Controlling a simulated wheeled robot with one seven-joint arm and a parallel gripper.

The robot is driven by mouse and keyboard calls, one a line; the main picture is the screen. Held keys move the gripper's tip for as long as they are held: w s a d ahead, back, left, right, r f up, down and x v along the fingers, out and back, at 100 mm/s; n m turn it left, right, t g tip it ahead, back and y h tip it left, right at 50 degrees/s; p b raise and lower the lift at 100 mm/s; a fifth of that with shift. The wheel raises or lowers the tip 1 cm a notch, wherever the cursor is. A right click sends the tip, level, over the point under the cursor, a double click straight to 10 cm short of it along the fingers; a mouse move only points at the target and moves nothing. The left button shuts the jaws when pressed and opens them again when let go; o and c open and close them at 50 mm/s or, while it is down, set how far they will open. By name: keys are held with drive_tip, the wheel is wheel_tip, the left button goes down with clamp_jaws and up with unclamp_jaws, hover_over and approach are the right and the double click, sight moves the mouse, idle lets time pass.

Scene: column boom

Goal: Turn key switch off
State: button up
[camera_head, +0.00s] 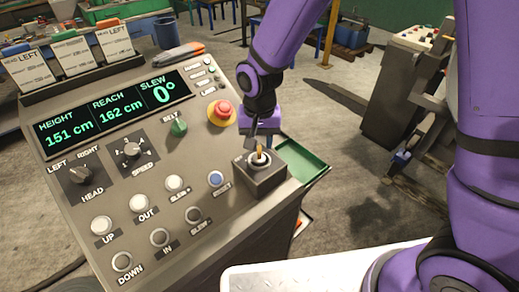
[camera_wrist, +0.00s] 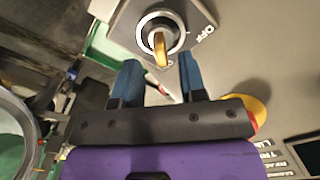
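The key switch (camera_head: 259,160) sits on a raised square box at the right corner of the grey control panel (camera_head: 215,235). Its brass key (camera_wrist: 160,48) stands in a round silver collar in the wrist view, with part of an "OFF" label beside it. My gripper (camera_head: 262,138) is just behind and above the switch in the head view. In the wrist view my gripper (camera_wrist: 158,80) is open, with its two blue fingers apart and nothing between them. The key lies just beyond the fingertips, roughly in line with the gap. I cannot tell whether a finger touches it.
A red emergency button (camera_head: 221,112) on a yellow base stands left of my gripper, close to it. The green belt knob (camera_head: 179,128) and blue reset button (camera_head: 216,179) are nearby. A green tray (camera_head: 300,160) hangs at the panel's right side.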

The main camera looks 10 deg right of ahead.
sight(259, 150)
drive_tip(key=shift+f, duration=2)
clamp_jaws()
